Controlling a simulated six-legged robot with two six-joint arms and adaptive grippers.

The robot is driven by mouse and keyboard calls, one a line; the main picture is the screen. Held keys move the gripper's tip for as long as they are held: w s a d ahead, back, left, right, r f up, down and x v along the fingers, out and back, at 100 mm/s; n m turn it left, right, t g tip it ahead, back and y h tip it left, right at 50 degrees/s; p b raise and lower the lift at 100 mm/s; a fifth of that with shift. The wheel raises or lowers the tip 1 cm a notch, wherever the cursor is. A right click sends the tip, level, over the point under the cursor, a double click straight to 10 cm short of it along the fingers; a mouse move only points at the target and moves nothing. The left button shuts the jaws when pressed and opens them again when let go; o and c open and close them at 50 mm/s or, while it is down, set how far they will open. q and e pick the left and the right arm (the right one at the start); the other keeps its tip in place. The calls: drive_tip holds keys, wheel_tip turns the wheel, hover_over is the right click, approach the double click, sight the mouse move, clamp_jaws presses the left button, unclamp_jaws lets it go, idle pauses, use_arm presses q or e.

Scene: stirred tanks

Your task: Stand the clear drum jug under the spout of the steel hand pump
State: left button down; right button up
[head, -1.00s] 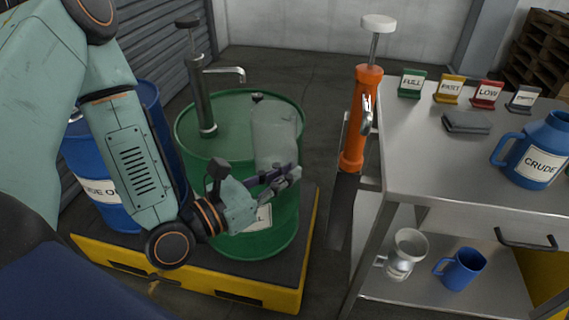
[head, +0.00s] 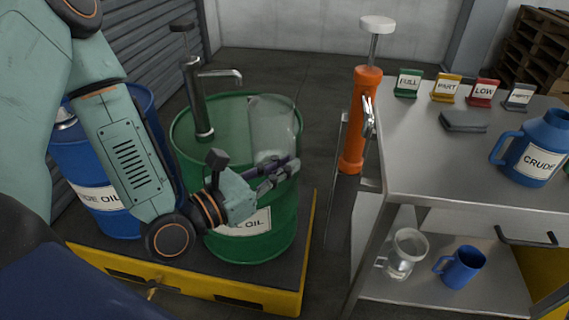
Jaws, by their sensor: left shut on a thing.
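The clear drum jug (head: 272,122) is roughly upright over the right part of the green drum (head: 250,190). My left gripper (head: 278,176) is shut on its lower part from the front. The fingers hide the jug's base, so I cannot tell whether it touches the drum top. The steel hand pump (head: 196,100) stands on the left part of the drum top. Its spout (head: 222,75) reaches right, and the tip appears just left of and above the jug's rim. My right gripper is not in view.
A blue oil drum (head: 95,190) stands left, behind my arm, on the yellow-edged pallet (head: 190,288). An orange pump (head: 360,120) is fixed beside the steel cart (head: 420,170). The cart holds a blue CRUDE jug (head: 536,150), coloured signs and a grey pad.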

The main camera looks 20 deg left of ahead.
sight(260, 161)
use_arm(q)
drive_tip(key=shift+w+a+f+p, duration=0.15)
drive_tip(key=shift+w+a+f, duration=0.45)
drive_tip(key=shift+a, duration=0.3)
drive_tip(key=shift+w+a+f+p, duration=0.1)
drive_tip(key=shift+w+a+f, duration=0.25)
drive_tip(key=shift+w+a, duration=0.45)
drive_tip(key=shift+w+a+f+p, duration=0.15)
drive_tip(key=shift+w+a+f, duration=0.4)
drive_tip(key=shift+a, duration=0.45)
drive_tip(key=shift+w+a+p, duration=0.2)
drive_tip(key=shift+w+a, duration=0.4)
drive_tip(key=shift+a, duration=0.2)
drive_tip(key=shift+w+a+p, duration=0.15)
drive_tip(key=shift+w+a, duration=0.45)
drive_tip(key=shift+a, duration=0.2)
drive_tip(key=shift+w+a+f, duration=0.25)
drive_tip(key=shift+w+a, duration=0.5)
drive_tip(key=shift+a, duration=0.25)
drive_tip(key=shift+w+a+f, duration=0.25)
drive_tip(key=shift+w+a, duration=0.45)
drive_tip(key=shift+a, duration=0.3)
drive_tip(key=shift+f+b, duration=0.55)
drive_tip(key=shift+b, duration=0.2)
drive_tip(key=c, duration=1.3)
unclamp_jaws()
drive_tip(key=shift+c, duration=0.2)
